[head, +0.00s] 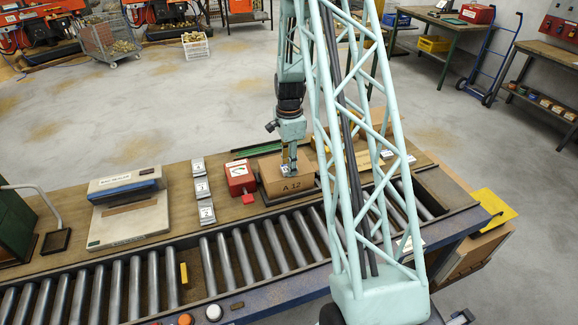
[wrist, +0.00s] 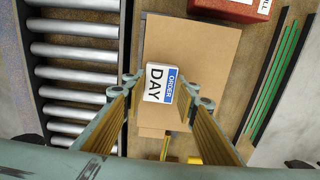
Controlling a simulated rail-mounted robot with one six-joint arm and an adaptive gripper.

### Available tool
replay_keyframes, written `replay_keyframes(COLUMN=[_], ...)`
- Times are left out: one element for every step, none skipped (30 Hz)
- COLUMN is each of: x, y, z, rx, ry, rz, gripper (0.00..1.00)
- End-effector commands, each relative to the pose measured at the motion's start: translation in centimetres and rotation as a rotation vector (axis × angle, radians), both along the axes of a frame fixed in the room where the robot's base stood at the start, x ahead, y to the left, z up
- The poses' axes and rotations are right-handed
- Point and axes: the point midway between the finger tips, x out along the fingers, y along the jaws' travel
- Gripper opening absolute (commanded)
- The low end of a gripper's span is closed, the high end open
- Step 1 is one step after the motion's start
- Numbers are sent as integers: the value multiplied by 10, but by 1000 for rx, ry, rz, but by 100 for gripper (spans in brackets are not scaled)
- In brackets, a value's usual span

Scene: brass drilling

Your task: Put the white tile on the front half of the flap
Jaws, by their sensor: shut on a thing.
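My gripper (head: 289,168) is over the cardboard box (head: 272,181) marked A 12 on the bench. In the wrist view its two fingers (wrist: 161,87) are closed on the white tile (wrist: 157,84), which has a blue band and reads ORDER DAY. The tile shows small at the fingertips in the head view (head: 286,171). Below it is the brown top of the box (wrist: 190,45), with a seam near its lower edge. I cannot tell whether the tile touches the box top, or exactly which panel is the flap.
A red box (head: 240,177) stands left of the carton. Several white-labelled grey blocks (head: 202,187) and a flat grey device (head: 127,215) are farther left. The roller conveyor (head: 232,256) runs along the front. Green strips (head: 257,149) lie behind the carton.

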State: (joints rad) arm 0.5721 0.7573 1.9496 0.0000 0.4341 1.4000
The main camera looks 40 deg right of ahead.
Motion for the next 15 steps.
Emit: replay_keyframes(x=[0, 0, 0, 0, 0, 0, 0, 0, 0, 0, 0, 0, 0, 0, 0], y=[0, 0, 0, 0, 0, 0, 0, 0, 0, 0, 0, 0, 0, 0, 0], z=[-1, -2, -3, -4, -4, -3, -3, -3, -3, -3, -3, -3, -3, -3, -3], rx=[0, 0, 0, 0, 0, 0, 0, 0, 0, 0, 0, 0, 0, 0, 0], ry=[0, 0, 0, 0, 0, 0, 0, 0, 0, 0, 0, 0, 0, 0, 0], rz=[0, 0, 0, 0, 0, 0, 0, 0, 0, 0, 0, 0, 0, 0, 0], gripper=[16, 16, 16, 16, 27, 31, 34, 37, 40, 40, 40, 40, 40, 40, 40])
